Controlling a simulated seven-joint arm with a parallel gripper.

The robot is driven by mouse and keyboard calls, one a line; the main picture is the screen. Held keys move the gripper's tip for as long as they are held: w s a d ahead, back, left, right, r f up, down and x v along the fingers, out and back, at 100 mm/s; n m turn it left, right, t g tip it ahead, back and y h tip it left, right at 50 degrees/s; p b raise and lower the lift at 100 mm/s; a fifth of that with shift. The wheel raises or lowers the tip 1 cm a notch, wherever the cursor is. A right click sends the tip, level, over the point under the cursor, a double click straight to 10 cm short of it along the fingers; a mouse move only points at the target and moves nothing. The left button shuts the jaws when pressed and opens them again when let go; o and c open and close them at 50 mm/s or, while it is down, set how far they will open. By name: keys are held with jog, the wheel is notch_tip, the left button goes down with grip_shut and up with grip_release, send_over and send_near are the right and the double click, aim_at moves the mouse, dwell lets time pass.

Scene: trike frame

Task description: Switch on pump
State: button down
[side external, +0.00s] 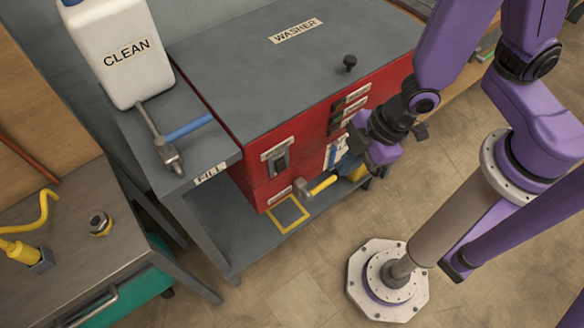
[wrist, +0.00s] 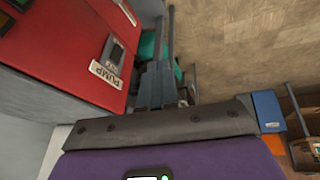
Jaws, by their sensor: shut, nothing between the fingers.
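The washer is a red box with a grey lid (side external: 285,62), on a grey stand. In the wrist view its red face (wrist: 70,35) carries a label reading PUMP (wrist: 106,73), with a small dark switch (wrist: 114,54) beside it. I cannot tell the switch's position. My gripper (side external: 357,145) is in front of the washer's red front, low and toward its right part. It partly covers the controls there. In the wrist view the gripper's dark fingers (wrist: 155,85) are shut and empty, beside the PUMP label and apart from it in the picture.
A white CLEAN jug (side external: 120,55) stands left of the washer, near a grey pipe fitting with a blue handle (side external: 188,128). A yellow-handled part (side external: 322,186) sits below the front. A black knob (side external: 349,62) rises from the lid. A metal workbench (side external: 65,255) is at left; open floor lies in front.

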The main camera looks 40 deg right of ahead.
aim_at(281, 166)
jog(key=shift+w+a+f+n+t+y, duration=0.1)
jog(key=shift+w+a+f+n+t, duration=0.15)
jog(key=shift+w+f+t, duration=0.4)
jog(key=shift+w+a+f+n+t+y, duration=0.1)
jog(key=shift+w+f+n+t, duration=0.3)
jog(key=shift+f, duration=0.45)
jog(key=shift+w+a+f+n+t+y, duration=0.1)
jog(key=shift+w+a+f+n+t, duration=0.2)
jog(key=shift+w+f, duration=0.4)
jog(key=shift+s+f, duration=0.1)
jog(key=shift+f, duration=0.05)
jog(key=w+a+f, duration=0.3)
jog(key=w+f, duration=0.5)
jog(key=shift+w+a+f, duration=0.2)
jog(key=shift+f, duration=0.05)
